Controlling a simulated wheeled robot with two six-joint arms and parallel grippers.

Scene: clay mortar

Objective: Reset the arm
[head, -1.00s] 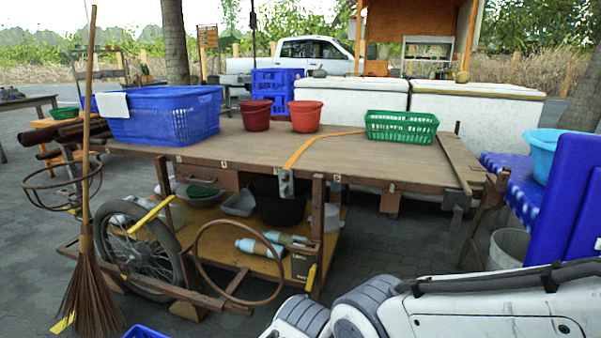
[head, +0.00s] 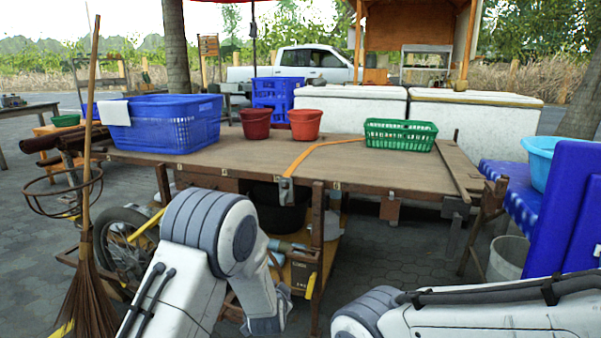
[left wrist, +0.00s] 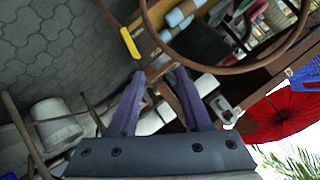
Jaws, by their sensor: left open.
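My left arm (head: 190,260) is folded in front of the wooden cart in the head view, its elbow raised near the cart's front edge. Its gripper does not show clearly there. In the left wrist view my left gripper (left wrist: 160,75) is open with two dark fingers apart and nothing between them. Beyond the fingers are the cart's frame and a rusty ring (left wrist: 215,50). My right arm (head: 480,310) lies across the lower right of the head view; its gripper is out of view.
The wooden cart (head: 255,150) carries a blue basket (head: 165,122), two red pots (head: 305,124) and a green basket (head: 400,135). A broom (head: 88,200) leans at the left. A blue-covered table (head: 510,185) stands right. Paving (head: 400,260) ahead of the cart is open.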

